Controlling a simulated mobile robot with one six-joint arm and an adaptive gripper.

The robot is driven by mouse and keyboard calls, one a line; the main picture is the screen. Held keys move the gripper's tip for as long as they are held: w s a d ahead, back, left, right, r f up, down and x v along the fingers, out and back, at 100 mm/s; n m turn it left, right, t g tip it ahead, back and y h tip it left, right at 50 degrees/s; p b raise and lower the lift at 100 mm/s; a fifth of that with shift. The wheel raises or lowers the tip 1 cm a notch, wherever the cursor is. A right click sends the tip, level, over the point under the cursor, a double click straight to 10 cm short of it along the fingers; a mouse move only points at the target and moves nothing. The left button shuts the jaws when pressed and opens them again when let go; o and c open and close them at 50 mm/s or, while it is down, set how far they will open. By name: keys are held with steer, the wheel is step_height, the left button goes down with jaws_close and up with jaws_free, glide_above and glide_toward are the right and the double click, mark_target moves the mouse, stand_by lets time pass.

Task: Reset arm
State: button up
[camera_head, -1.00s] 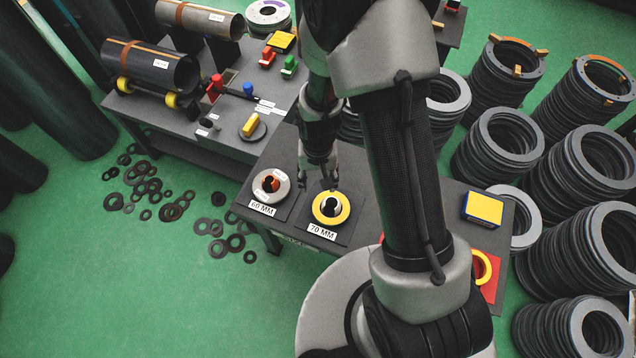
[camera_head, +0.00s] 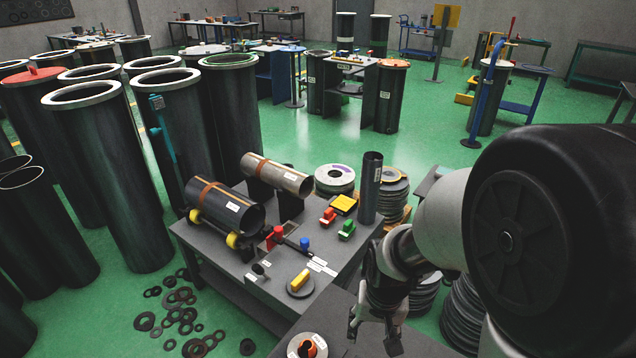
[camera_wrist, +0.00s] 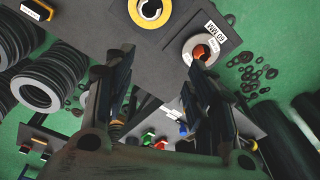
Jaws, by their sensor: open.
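My gripper (camera_head: 375,338) hangs at the lower right of the head view, beside the near corner of the dark table. In the wrist view my gripper (camera_wrist: 160,78) shows two separated fingers with nothing held between them. The white-rimmed ring on the 60 mm pad (camera_wrist: 200,47) lies past the right finger. The yellow ring (camera_wrist: 150,10) is at the top of the wrist view, partly cut off. In the head view only the 60 mm ring (camera_head: 308,346) shows, at the bottom edge. My arm fills the right side and hides much of the table.
A grey bench (camera_head: 215,255) left of my gripper holds a dark cylinder (camera_head: 225,205), a tan cylinder (camera_head: 277,175), an upright dark tube (camera_head: 370,187) and small coloured parts. Tall flanged cylinders (camera_head: 110,170) stand at left. Loose rings (camera_head: 180,315) lie on the green floor.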

steer(key=s+d+r+n+t, duration=0.2)
steer(key=s+r+t, duration=0.1)
steer(key=s+r, duration=1.2)
step_height(320, 180, up, 4)
steer(key=shift+s+d+f, duration=0.1)
steer(key=shift+s+d, duration=0.25)
steer(key=shift+d, duration=0.05)
